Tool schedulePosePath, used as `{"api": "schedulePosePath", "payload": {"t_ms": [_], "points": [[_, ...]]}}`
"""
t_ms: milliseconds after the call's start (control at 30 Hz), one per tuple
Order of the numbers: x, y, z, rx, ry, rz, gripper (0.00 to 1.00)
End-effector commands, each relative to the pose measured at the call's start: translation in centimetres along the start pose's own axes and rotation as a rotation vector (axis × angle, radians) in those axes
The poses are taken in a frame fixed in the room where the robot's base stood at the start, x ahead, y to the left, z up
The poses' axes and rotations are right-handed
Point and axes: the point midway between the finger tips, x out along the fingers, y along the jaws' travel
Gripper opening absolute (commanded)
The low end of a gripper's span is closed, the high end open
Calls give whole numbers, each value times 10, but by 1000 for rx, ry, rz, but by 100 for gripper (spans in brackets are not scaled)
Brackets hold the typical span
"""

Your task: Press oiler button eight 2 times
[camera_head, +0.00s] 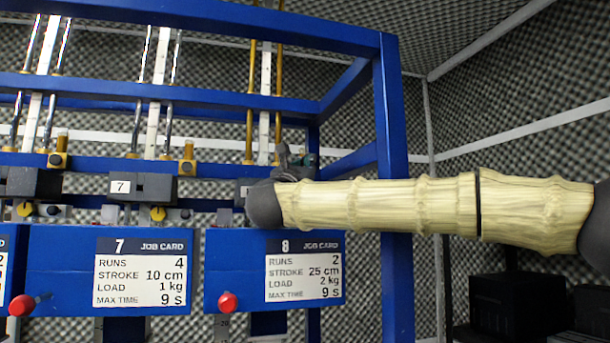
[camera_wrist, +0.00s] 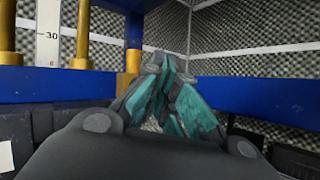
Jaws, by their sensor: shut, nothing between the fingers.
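Station 8 has a blue box with a white job card (camera_head: 303,270) marked 8 and a red round knob (camera_head: 228,302) at its lower left. A dark block with a partly covered white label (camera_head: 245,191) sits above it, mostly hidden behind my arm. My gripper (camera_head: 293,158) is at that block's upper right, in front of the blue frame. In the wrist view its teal-padded fingers (camera_wrist: 165,62) are shut with nothing held. A brass fitting (camera_wrist: 130,70) shows just behind and left of the fingers. I cannot tell which part is oiler button eight, or whether the fingers touch anything.
Station 7 stands to the left with its job card (camera_head: 141,272), dark block (camera_head: 143,188) and brass fitting (camera_head: 187,161). A blue upright post (camera_head: 391,120) stands close behind my arm. Brass rods (camera_wrist: 85,32) rise left of the gripper. Foam walls close the right side.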

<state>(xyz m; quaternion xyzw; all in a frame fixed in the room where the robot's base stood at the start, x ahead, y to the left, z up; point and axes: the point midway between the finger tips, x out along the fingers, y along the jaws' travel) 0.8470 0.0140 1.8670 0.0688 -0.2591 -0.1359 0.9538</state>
Motion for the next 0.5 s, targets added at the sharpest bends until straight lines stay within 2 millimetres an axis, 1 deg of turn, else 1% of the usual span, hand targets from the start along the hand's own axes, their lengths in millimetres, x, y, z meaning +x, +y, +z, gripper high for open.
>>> {"api": "schedulePosePath", "payload": {"t_ms": [133, 500], "points": [[-7, -6, 1, 2, -1, -1, 0], [-27, -19, 15, 1, -1, 0, 0]]}}
